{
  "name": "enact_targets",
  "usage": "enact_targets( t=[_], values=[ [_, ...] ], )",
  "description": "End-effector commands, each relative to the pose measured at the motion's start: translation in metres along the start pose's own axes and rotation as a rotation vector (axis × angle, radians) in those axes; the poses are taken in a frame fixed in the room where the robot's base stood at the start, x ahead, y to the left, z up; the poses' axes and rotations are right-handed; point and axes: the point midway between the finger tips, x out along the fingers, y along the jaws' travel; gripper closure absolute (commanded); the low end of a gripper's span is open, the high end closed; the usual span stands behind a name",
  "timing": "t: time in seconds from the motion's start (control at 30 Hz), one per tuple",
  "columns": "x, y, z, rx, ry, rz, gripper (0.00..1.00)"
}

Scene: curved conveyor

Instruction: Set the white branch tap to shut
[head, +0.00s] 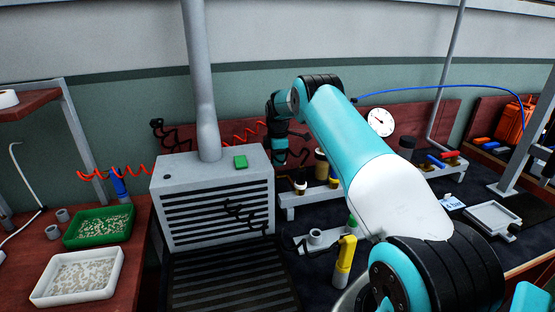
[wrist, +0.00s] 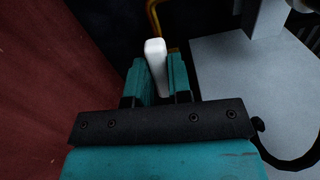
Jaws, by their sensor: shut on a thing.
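My gripper (wrist: 160,82) is shut on a white lever-like handle (wrist: 155,56), which stands upright between the two teal fingers. It looks like the handle of the white branch tap. Its base and what it turns on are hidden by the fingers. In the head view, my gripper (head: 280,156) is down beside the right rear of the grey louvred box, close to the red back board. The held handle cannot be made out in the head view.
The grey louvred box (head: 212,215) with a duct stands left of my gripper. A yellow pipe (wrist: 152,18) runs behind the handle. The red board (head: 225,130) carries coiled hoses. A pale raised rack (head: 310,196) with small fittings stands at right.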

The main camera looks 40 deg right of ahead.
Motion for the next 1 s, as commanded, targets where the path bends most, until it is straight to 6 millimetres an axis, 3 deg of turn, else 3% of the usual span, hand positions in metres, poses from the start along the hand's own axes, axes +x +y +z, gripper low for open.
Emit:
enact_targets(
  t=[1.0],
  values=[
    [0.0, -0.024, -0.011, 0.837, -0.001, -0.001, 1.0]
  ],
)
